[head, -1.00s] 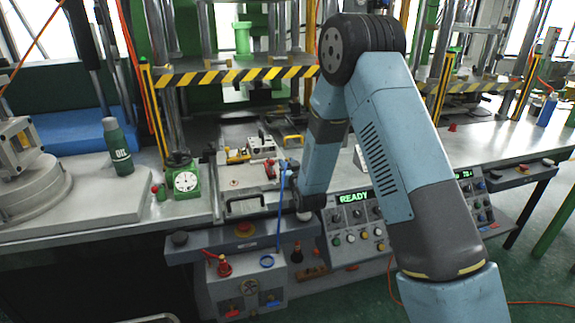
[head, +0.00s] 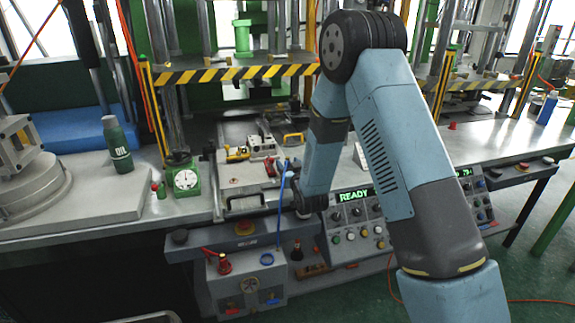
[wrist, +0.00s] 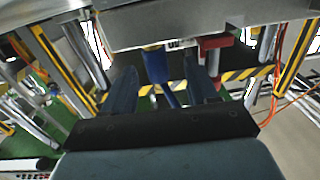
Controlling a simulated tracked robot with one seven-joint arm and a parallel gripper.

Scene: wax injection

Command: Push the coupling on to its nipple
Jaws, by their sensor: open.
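In the wrist view my gripper (wrist: 161,66) has its two dark fingers apart. A blue coupling (wrist: 153,62) with a blue hose stands between them, close under a grey metal block (wrist: 170,24). I see a gap between the coupling and the right finger; contact on the left is unclear. A red fitting (wrist: 213,44) sits just beyond the right finger. In the head view the blue hose (head: 280,208) hangs at the front of the press bed, beside my wrist. The nipple is not clearly seen, so I cannot tell how the coupling sits on it.
A grey mould with red and yellow parts (head: 262,146) lies on the press bed. A green dial gauge (head: 186,180) and an oil bottle (head: 117,145) stand to the left. A control panel reading READY (head: 353,194) is close right of my wrist.

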